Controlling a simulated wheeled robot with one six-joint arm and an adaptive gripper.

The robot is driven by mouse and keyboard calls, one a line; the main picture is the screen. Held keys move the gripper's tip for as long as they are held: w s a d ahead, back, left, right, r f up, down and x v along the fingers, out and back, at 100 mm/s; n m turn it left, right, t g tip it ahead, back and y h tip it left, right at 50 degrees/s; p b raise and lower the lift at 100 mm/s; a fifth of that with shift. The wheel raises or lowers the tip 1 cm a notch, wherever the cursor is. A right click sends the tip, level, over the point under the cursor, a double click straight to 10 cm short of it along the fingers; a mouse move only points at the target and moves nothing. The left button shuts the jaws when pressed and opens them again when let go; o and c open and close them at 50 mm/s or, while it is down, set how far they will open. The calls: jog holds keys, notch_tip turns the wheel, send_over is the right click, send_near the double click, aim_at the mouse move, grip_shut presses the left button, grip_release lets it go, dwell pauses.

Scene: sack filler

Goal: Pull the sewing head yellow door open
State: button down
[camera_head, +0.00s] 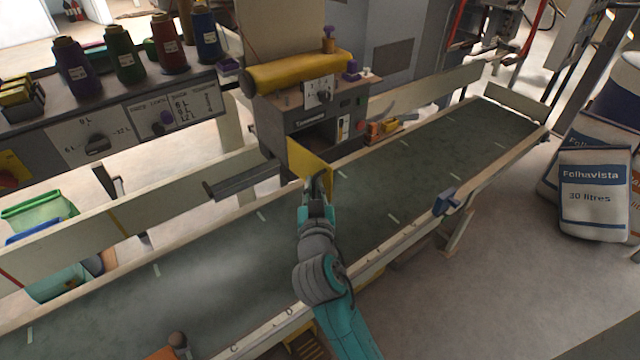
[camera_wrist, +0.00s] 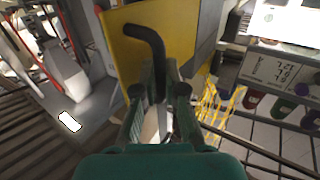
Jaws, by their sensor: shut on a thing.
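The sewing head (camera_head: 312,112) stands over the far side of the conveyor. Its yellow door (camera_head: 305,162) is swung out from the front, and a dark opening shows behind it. In the wrist view the yellow door (camera_wrist: 185,25) fills the upper middle, with a bent black handle (camera_wrist: 150,40) on its face. My gripper (camera_head: 316,190) is at the door's lower right edge in the head view. In the wrist view my gripper (camera_wrist: 155,92) has its fingers closed around the handle's lower part. The exact contact is partly hidden by the fingers.
The green conveyor belt (camera_head: 400,175) runs diagonally under my arm and is empty. A grey bar (camera_head: 243,182) juts out left of the door. Thread cones (camera_head: 170,57) stand on a control panel (camera_head: 120,130) at the left. Filled sacks (camera_head: 594,195) stand at the right.

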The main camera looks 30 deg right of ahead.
jog(key=w+a+m+g+h, duration=0.2)
jog(key=a+m+g+h, duration=0.2)
jog(key=a, duration=0.2)
jog(key=shift+w+a+h, duration=0.2)
jog(key=shift+a+h, duration=0.05)
jog(key=shift+h, duration=0.15)
jog(key=shift+f, duration=0.1)
dwell(0.3)
jog(key=c, duration=1.2)
grip_release()
jog(key=v, duration=1.2)
